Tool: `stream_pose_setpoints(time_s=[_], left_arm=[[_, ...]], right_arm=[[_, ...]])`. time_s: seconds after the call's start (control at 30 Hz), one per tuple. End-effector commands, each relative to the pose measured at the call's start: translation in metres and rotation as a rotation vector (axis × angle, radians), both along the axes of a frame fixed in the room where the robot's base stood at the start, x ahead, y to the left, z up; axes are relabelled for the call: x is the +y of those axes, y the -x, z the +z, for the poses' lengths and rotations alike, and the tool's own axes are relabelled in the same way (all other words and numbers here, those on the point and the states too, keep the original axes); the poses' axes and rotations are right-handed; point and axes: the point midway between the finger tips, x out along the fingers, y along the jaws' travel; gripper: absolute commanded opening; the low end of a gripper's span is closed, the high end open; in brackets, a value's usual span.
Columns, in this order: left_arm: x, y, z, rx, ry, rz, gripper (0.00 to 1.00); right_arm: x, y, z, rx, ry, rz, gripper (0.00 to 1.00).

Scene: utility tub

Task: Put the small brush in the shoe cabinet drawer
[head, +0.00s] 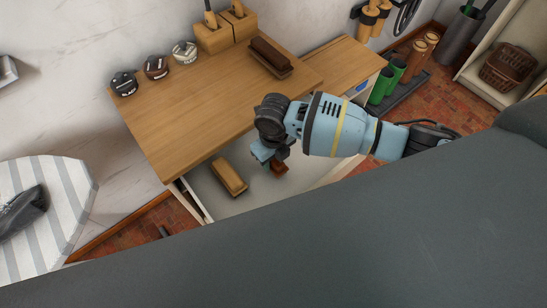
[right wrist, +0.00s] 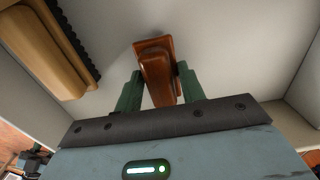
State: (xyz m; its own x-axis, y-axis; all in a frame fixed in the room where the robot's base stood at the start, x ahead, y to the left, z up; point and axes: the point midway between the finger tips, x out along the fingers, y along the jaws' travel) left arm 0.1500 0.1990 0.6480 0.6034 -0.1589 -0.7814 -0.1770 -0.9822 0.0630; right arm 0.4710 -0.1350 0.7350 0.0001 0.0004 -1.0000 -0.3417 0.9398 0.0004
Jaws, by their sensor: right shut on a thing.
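My right gripper (head: 272,155) reaches down into the open white drawer (head: 215,197) of the wooden-topped cabinet (head: 200,95). In the right wrist view, its green fingers (right wrist: 160,92) are shut on a small reddish-brown brush (right wrist: 156,65). The small brush also shows below the gripper in the head view (head: 279,168). It is inside the drawer's outline, close to the drawer floor; I cannot tell if it touches. A larger tan brush (head: 229,177) lies in the drawer to the left, and it also shows in the right wrist view (right wrist: 42,55). My left gripper is not in view.
On the cabinet top are a dark brown brush (head: 270,57), several polish tins (head: 155,67) and wooden holders (head: 226,34). Green boots (head: 385,88) stand to the right. A striped board with a dark shoe (head: 24,213) is at the left.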

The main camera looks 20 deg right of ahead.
Motion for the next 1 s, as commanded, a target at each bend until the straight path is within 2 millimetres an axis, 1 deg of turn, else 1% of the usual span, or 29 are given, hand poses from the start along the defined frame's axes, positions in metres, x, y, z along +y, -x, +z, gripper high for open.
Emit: stream_pose_setpoints(time_s=[0.03,0.07,0.27,0.43,0.47,0.6,0.87,1.0], left_arm=[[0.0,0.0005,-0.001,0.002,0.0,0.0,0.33],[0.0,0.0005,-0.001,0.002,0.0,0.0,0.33],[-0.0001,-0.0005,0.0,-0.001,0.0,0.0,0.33],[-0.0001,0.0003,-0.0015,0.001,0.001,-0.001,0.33],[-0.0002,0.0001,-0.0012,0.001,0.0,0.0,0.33],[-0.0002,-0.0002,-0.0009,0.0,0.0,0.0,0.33],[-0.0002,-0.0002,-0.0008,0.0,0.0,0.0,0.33],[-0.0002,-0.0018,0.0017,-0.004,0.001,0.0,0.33]], right_arm=[[0.0002,0.0002,-0.0051,0.0,0.0,0.0,0.15],[-0.0001,-0.0001,-0.0059,0.0,0.001,0.001,0.15],[-0.0001,-0.0008,-0.0049,-0.002,0.0,0.0,0.15],[-0.0003,-0.0004,-0.0094,-0.001,0.001,0.0,0.15],[-0.0004,-0.0004,-0.0092,-0.001,0.001,0.0,0.42],[-0.0003,-0.0005,-0.0085,-0.001,0.001,0.0,0.6],[-0.0003,-0.0005,-0.0081,-0.002,0.0,0.0,0.61],[-0.0001,-0.0014,-0.0006,-0.005,-0.001,0.0,0.61]])
